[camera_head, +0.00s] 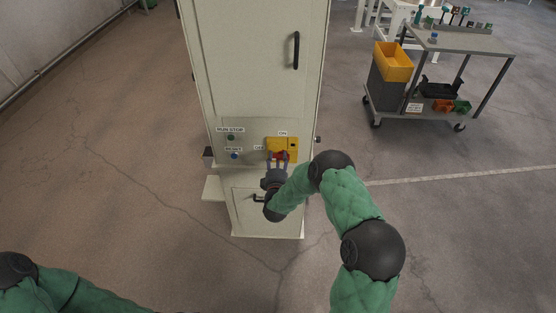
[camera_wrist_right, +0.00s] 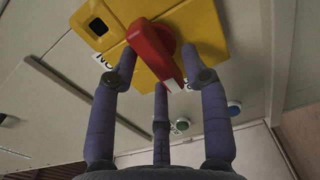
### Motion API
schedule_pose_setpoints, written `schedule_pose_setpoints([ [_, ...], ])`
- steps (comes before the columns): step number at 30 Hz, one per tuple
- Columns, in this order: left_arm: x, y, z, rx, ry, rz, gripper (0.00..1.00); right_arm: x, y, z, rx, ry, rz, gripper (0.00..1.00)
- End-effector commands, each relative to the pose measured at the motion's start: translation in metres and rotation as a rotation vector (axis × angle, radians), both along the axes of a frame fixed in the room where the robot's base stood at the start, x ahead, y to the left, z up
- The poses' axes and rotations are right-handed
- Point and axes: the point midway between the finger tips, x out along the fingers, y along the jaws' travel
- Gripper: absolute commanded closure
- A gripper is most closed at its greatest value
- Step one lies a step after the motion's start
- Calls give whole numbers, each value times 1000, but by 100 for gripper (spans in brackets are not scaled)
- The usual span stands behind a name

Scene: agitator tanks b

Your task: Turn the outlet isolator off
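The outlet isolator is a yellow plate (camera_head: 291,143) with a red rotary handle (camera_head: 278,155) on the front of a pale cabinet. An ON label (camera_head: 283,133) is above it and an OFF label (camera_head: 259,148) at its left. My right gripper (camera_head: 278,160) is at the handle. In the right wrist view the red handle (camera_wrist_right: 154,50) lies between the spread fingers of my right gripper (camera_wrist_right: 160,62), with a gap beside the right finger; contact at the left finger is unclear. The handle's white-marked end points down there. My left gripper is out of view.
A RUN/STOP button (camera_head: 231,137) and a blue button (camera_head: 234,156) sit left of the isolator. A black lever handle (camera_head: 258,198) is on the lower door. A grey cart (camera_head: 465,40) with bins stands at the right. The floor between is clear.

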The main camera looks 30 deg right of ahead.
Motion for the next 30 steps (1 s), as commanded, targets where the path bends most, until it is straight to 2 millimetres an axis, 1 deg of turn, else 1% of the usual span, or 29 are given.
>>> schedule_pose_setpoints([
  [9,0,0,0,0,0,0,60,-1,0,0,1,0,-1,48],
  [13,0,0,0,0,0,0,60,-8,5,-1,2,1,0,48],
  [17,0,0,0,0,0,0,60,-25,16,0,2,1,1,48],
  [24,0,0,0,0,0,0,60,-66,42,-1,2,1,2,48],
  [30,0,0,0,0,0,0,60,-91,56,-1,1,0,0,48],
])
